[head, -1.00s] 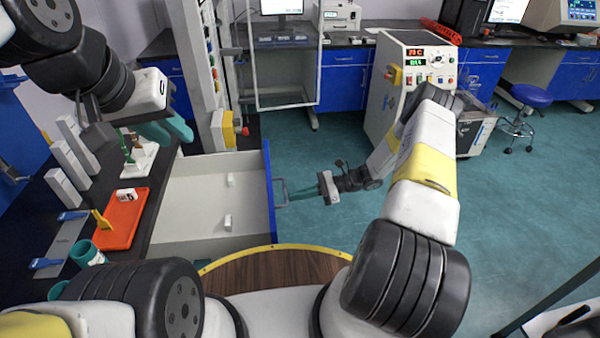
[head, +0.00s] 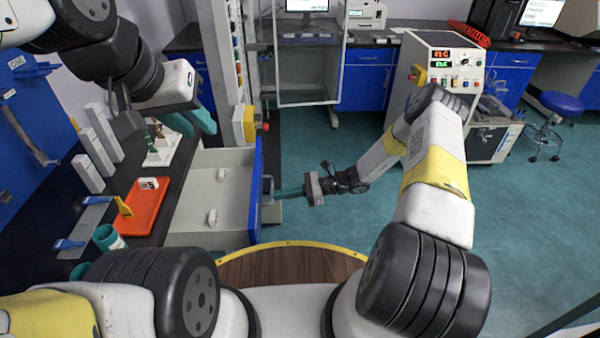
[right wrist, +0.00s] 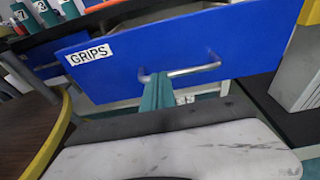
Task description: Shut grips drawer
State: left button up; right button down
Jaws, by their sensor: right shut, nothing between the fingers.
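The grips drawer (head: 212,238) is partly open in the head view, with a few small white pieces inside. Its blue front (right wrist: 170,50) carries a "GRIPS" label (right wrist: 89,54) in the right wrist view. The metal handle (right wrist: 185,72) runs across that front. My right gripper (head: 290,192) is shut and empty, and its teal fingers (right wrist: 157,93) point at the drawer front by the handle. I cannot tell whether they touch it. My left gripper (head: 190,122) is above the bench at the left, away from the drawer; its jaw opening is unclear.
The black bench holds an orange tray (head: 140,222), white blocks (head: 92,170) and a teal cup (head: 106,237). A tall machine frame (head: 240,90) stands behind the drawer. A white control cabinet (head: 440,75) stands farther back. The green floor at right is largely clear.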

jog(key=r+x, duration=0.1)
jog(key=x, duration=0.6)
jog(key=r+x, duration=0.2)
jog(key=x, duration=0.6)
jog(key=a+r+x, duration=0.1)
jog(key=x, duration=0.7)
jog(key=shift+w+r, duration=0.1)
jog(key=shift+r, duration=0.3)
jog(key=shift+a+r, duration=0.1)
jog(key=shift+a, duration=0.45)
jog(key=shift+a, duration=0.1)
